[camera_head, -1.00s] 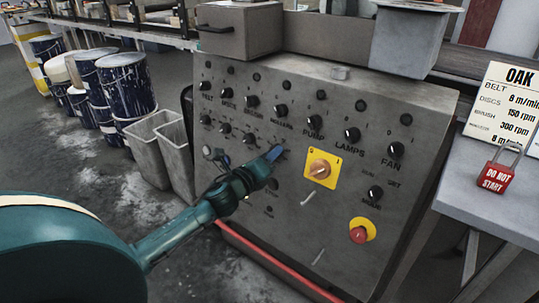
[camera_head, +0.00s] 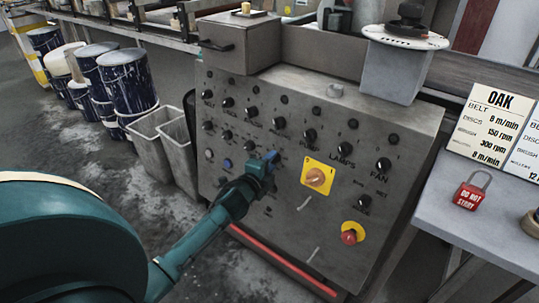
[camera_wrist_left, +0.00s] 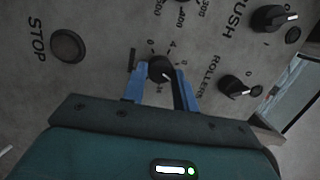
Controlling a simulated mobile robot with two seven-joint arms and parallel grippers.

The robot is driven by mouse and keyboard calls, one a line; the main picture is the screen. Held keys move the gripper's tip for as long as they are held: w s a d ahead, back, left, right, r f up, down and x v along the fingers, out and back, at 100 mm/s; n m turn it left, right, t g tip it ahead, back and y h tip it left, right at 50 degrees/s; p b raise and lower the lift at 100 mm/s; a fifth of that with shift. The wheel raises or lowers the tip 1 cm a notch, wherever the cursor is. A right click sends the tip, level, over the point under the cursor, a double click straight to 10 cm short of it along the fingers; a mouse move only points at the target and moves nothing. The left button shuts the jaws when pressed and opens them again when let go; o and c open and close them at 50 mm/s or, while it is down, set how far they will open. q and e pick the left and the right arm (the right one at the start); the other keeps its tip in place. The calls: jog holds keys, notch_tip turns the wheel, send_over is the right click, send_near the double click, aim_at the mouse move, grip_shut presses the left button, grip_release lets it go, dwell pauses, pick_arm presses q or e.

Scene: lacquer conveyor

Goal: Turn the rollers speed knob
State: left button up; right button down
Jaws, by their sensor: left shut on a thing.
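The grey control panel (camera_head: 272,228) stands in the middle of the head view, with rows of black knobs. My left gripper (camera_head: 269,160) is at the lower row, below the rollers switch, and its fingers hide the knob there. In the left wrist view, my left gripper (camera_wrist_left: 161,84) has its blue fingers on both sides of a small black knob, the rollers speed knob (camera_wrist_left: 160,66), and is shut on it. Numbers are printed around this knob; its exact setting is hard to read. The black rollers switch (camera_wrist_left: 231,87) is beside the fingers. My right gripper is not in view.
A yellow-backed main switch (camera_head: 317,176) and a red emergency button (camera_head: 349,237) are right of the gripper. A shelf with a red lock (camera_head: 470,192) and an OAK settings card (camera_head: 493,122) stands at the right. Grey bins (camera_head: 150,138) and blue paint drums (camera_head: 128,80) stand left.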

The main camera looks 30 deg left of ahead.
pick_arm(q)
jog(key=n+g+h+p, duration=0.1)
jog(key=n, duration=0.8)
jog(key=n+h+p, duration=0.1)
jog(key=n+h, duration=0.1)
jog(key=n, duration=0.7)
jog(key=a+n+g+h+p, duration=0.1)
jog(key=n+h, duration=0.1)
jog(key=n, duration=0.6)
jog(key=shift+w+r+n+g, duration=0.1)
jog(key=shift+r+n+g, duration=0.2)
jog(key=shift+n, duration=0.1)
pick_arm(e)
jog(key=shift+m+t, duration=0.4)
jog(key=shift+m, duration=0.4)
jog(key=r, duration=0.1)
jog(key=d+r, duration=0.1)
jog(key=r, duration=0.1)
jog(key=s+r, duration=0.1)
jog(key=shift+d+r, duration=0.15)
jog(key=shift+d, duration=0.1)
